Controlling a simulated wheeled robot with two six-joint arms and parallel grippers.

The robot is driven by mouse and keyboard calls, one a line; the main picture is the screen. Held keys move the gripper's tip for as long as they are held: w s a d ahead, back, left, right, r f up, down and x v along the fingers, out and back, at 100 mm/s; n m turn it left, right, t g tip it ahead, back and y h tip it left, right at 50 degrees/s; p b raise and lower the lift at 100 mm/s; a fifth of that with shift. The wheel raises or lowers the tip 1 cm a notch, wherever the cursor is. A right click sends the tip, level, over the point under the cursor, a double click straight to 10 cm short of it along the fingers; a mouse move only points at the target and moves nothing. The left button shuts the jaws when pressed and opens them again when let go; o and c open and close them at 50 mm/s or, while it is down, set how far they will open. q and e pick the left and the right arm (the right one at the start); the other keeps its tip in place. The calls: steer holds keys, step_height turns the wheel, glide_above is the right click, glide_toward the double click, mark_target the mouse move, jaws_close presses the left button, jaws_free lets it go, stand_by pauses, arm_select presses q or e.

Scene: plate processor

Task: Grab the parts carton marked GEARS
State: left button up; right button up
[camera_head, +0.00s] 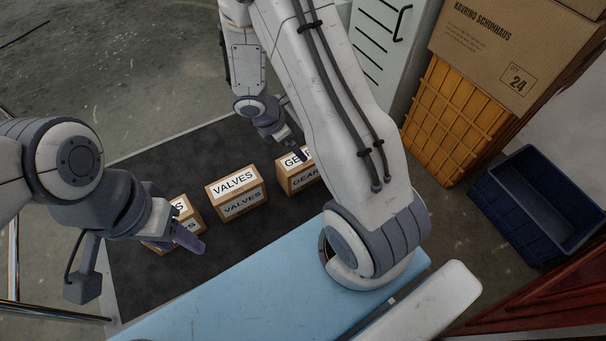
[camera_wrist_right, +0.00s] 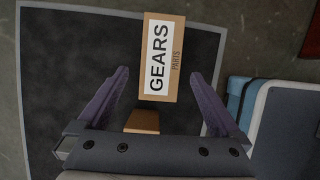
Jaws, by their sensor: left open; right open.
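The GEARS carton (camera_head: 297,182) is a small brown box with white labels on the dark mat. My right arm partly covers it in the head view. In the right wrist view the carton (camera_wrist_right: 174,72) shows its GEARS label whole, lying across the gap between the fingertips and beyond them. My right gripper (camera_wrist_right: 158,76) is open and empty above it, not closed on it. In the head view my right gripper (camera_head: 284,137) is just behind the carton. My left gripper (camera_head: 183,228) is open beside the leftmost carton (camera_head: 182,207), whose label it partly hides.
A VALVES carton (camera_head: 237,194) stands between the other two cartons. A plain brown box end (camera_wrist_right: 143,121) shows between my right fingers. At the right are a yellow crate (camera_head: 446,115), a large cardboard box (camera_head: 510,50) and a blue bin (camera_head: 545,205). The mat (camera_head: 150,285) has free room in front.

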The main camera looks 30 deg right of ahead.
mark_target(297, 159)
steer(key=b+x, duration=0.2)
steer(key=x, duration=0.2)
steer(key=shift+f, duration=0.1)
steer(key=b+x, duration=0.4)
steer(key=x, duration=0.1)
steer(key=shift+s+f+b, duration=0.1)
steer(key=shift+s+b, duration=0.05)
steer(key=shift+b, duration=0.2)
steer(key=shift+f, duration=0.15)
stand_by(0.3)
jaws_close()
